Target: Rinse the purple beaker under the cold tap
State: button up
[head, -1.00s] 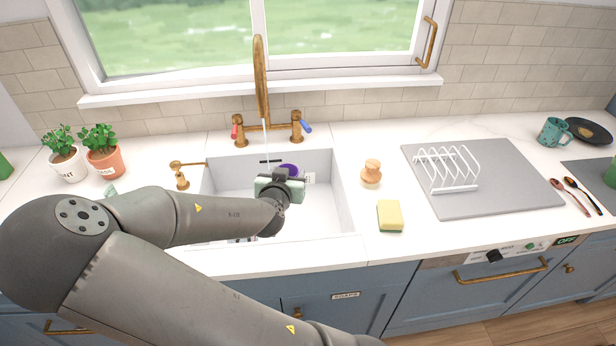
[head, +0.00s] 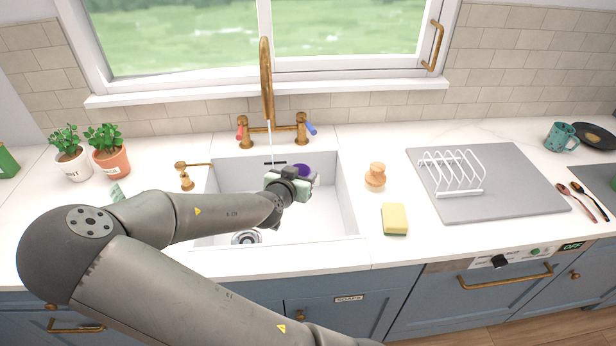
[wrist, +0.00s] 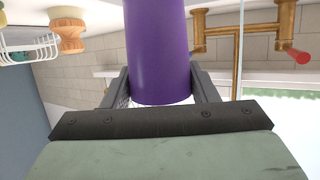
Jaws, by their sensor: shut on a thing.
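The purple beaker (head: 302,169) is over the back right part of the white sink (head: 345,205). My gripper (head: 300,176) is shut on it; the wrist view shows the beaker (wrist: 158,50) between the two fingers (wrist: 158,88). My gripper hides part of it in the head view. The brass tap (head: 266,80) has a red lever (head: 239,133) on the left and a blue lever (head: 311,128) on the right. A thin stream (head: 271,145) falls from its spout. In the head view the beaker is right of the stream; in the wrist view they appear apart.
A brass dispenser (head: 186,178) stands left of the sink. A wooden-handled brush (head: 375,177) and a yellow sponge (head: 395,219) are on the right. A white rack (head: 452,174) stands on a grey board (head: 515,190). Potted plants (head: 110,160) are at left.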

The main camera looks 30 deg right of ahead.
jog(key=w+a+f, duration=0.1)
jog(key=w+a, duration=0.2)
jog(key=w, duration=0.5)
jog(key=shift+a+f+b, duration=0.4)
jog(key=shift+s, duration=0.15)
dwell(0.3)
jog(key=shift+s+d+b, duration=0.2)
jog(key=shift+s+d, duration=0.4)
jog(key=shift+s, duration=0.6)
jog(key=shift+s+d+b, duration=0.15)
jog(key=shift+s+d, duration=0.4)
jog(key=shift+s, duration=0.6)
jog(key=shift+s+d+b, duration=0.2)
jog(key=shift+s+d, duration=0.4)
jog(key=shift+s, duration=0.6)
jog(key=shift+r, duration=0.1)
jog(key=s+d+r+p, duration=0.2)
jog(key=s+r+p, duration=0.1)
jog(key=s+r, duration=0.1)
jog(key=shift+s, duration=0.25)
